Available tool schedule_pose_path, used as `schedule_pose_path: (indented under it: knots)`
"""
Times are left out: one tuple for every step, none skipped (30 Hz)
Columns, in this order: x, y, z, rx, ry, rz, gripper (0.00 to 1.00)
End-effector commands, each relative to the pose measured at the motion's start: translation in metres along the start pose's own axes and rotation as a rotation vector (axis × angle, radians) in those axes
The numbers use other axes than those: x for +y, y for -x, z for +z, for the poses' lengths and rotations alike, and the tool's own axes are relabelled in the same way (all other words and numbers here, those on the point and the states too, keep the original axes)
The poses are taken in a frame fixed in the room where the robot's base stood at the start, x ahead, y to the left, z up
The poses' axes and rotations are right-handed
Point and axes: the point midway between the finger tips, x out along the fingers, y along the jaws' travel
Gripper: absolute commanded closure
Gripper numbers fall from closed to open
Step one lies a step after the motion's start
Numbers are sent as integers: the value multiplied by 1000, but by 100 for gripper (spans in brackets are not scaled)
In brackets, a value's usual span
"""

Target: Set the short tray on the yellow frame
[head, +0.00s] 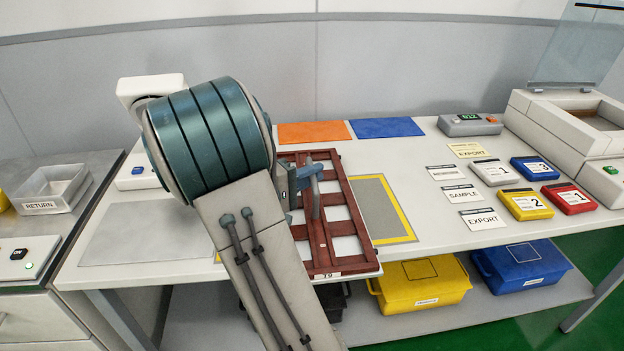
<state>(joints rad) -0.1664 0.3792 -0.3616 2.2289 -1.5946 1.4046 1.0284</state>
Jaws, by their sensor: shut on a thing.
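The tray, a reddish-brown lattice (319,246) with a pale lower edge and a small label at its front, is at the middle of the table in the head view. My gripper (313,189), blue-grey, is shut on a bar of the tray; its fingertips are partly hidden. The yellow frame (401,209) is a yellow outline around a grey patch on the table. Its right part shows just right of the tray; the tray and my arm cover what lies left of that. I cannot tell whether the tray touches the table or hangs just above it.
Orange (314,132) and blue (387,127) mats lie behind the tray. Label cards and colored blocks (526,204) stand on the right. A plain grey patch (143,230) lies left of my arm. Yellow (420,284) and blue (521,268) bins sit on the shelf below.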

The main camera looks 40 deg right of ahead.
Motion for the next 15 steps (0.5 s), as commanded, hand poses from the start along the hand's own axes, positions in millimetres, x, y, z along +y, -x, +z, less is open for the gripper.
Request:
schedule_pose_path:
  knots:
    - [-6,0,0,-1,1,2,100]
    - [-8,0,0,-1,0,2,100]
    - [-10,0,0,-1,0,2,100]
    - [-11,0,0,-1,0,2,100]
    - [-12,0,0,-1,-1,2,100]
    - [-12,0,0,-1,-2,2,100]
    - [-12,0,0,-1,-2,2,100]
    - [-12,0,0,-1,-2,2,100]
    - [-11,0,0,-1,-2,2,100]
    - [-11,0,0,-1,-2,2,100]
    - [-12,0,0,-1,-2,2,100]
    - [-12,0,0,-1,-2,2,100]
    - [-13,0,0,-1,-2,2,100]
    - [-14,0,0,-1,-2,2,100]
    - [-15,0,0,0,-1,0,83]
